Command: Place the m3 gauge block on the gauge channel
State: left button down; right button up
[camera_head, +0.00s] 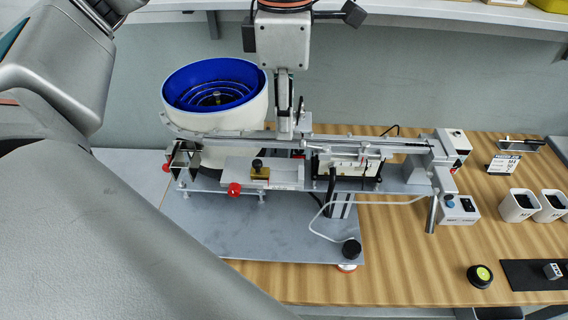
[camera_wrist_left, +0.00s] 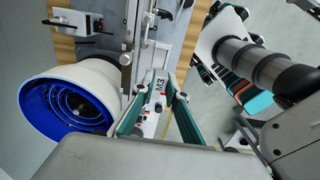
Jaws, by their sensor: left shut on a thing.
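My left gripper (camera_head: 287,128) points down over the metal rail of the screw feeder, just right of the blue bowl. In the left wrist view its two teal-padded fingers (camera_wrist_left: 160,88) are shut on the m3 gauge block (camera_wrist_left: 159,86), a pale block marked "M3". In the head view the fingers largely hide the block. The long rail (camera_head: 345,137) runs right from the bowl under the fingertips. I cannot tell which part of it is the gauge channel, or whether the block touches it. My right gripper is not in view.
The white feeder bowl (camera_head: 215,90) with blue inside stands close left of the gripper. White cups (camera_head: 519,206) and a black-yellow button (camera_head: 480,275) stand on the wooden table, whose front middle is clear.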

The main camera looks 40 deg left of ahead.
aim_at(284, 177)
pick_arm(q)
notch_tip(284, 177, down, 11)
jog(key=shift+r, duration=0.2)
dwell(0.3)
jog(key=shift+f, duration=0.1)
jog(key=shift+f+b, duration=0.25)
jog(key=shift+b, duration=0.1)
jog(key=c, duration=2)
grip_release()
jog(key=shift+r+p, duration=0.5)
notch_tip(284, 177, up, 12)
jog(key=shift+f, duration=0.15)
